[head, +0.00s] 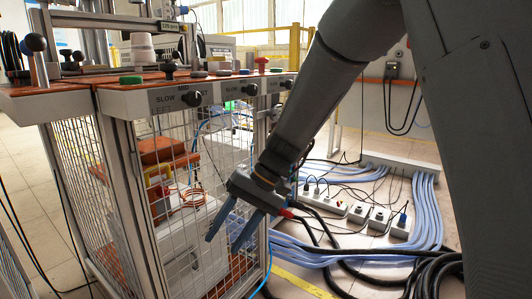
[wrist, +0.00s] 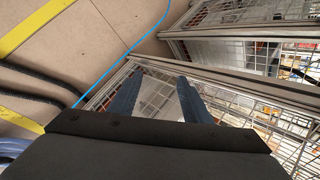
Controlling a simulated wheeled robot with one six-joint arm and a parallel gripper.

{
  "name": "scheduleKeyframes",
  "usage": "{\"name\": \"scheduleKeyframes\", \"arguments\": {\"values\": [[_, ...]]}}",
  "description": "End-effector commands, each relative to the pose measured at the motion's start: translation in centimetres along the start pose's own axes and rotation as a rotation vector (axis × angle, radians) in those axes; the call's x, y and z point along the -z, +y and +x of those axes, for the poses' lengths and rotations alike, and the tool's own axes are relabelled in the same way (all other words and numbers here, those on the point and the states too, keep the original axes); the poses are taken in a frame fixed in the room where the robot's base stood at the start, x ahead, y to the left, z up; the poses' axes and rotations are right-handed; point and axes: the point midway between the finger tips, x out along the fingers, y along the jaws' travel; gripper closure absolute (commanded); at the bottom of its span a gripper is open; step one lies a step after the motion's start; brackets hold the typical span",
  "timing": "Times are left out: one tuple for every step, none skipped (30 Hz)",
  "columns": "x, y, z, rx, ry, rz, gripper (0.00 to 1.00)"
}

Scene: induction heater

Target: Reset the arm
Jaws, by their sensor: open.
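My gripper (head: 231,231) hangs low in the middle of the head view, its two blue-grey fingers pointing down and to the left. The fingers are apart, with nothing between them. It is in front of the right side of the mesh-walled cabinet (head: 132,190); I cannot tell whether it touches the mesh. In the wrist view my gripper (wrist: 160,98) points toward a metal frame edge and mesh panel of the cabinet (wrist: 230,90). My arm comes down from the upper right of the head view.
The cabinet's top carries knobs and buttons, including a green button (head: 131,80). Power strips (head: 358,212) and thick blue and black cables (head: 425,215) lie on the floor at right. A thin blue cable (wrist: 128,52) and yellow floor line (wrist: 35,27) show in the wrist view.

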Motion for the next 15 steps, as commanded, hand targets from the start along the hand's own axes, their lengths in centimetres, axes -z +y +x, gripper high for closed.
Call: {"name": "scheduleKeyframes", "arguments": {"values": [[-2.4,-1.0,-0.1,-0.043,-0.005,-0.030,0.56],[-3.6,-1.3,-0.1,-0.070,-0.009,-0.045,0.56],[-5.3,-1.6,-0.1,-0.104,-0.011,-0.064,0.56],[-6.5,-1.8,-0.1,-0.130,-0.011,-0.080,0.56],[-7.7,-1.9,-0.2,-0.155,-0.012,-0.095,0.56],[-9.3,-2.0,-0.2,-0.188,-0.010,-0.116,0.56],[-10.5,-2.1,-0.3,-0.211,-0.008,-0.133,0.56],[-11.7,-2.1,-0.3,-0.234,-0.006,-0.148,0.56],[-13.2,-2.0,-0.4,-0.265,-0.001,-0.171,0.56],[-14.3,-1.9,-0.5,-0.287,0.002,-0.188,0.56],[-15.3,-1.8,-0.5,-0.309,0.007,-0.205,0.56],[-16.6,-1.6,-0.6,-0.334,0.014,-0.227,0.56],[-17.4,-1.4,-0.7,-0.352,0.020,-0.242,0.56],[-18.2,-1.2,-0.7,-0.368,0.024,-0.257,0.56],[-19.1,-1.0,-0.8,-0.386,0.032,-0.273,0.56]]}}
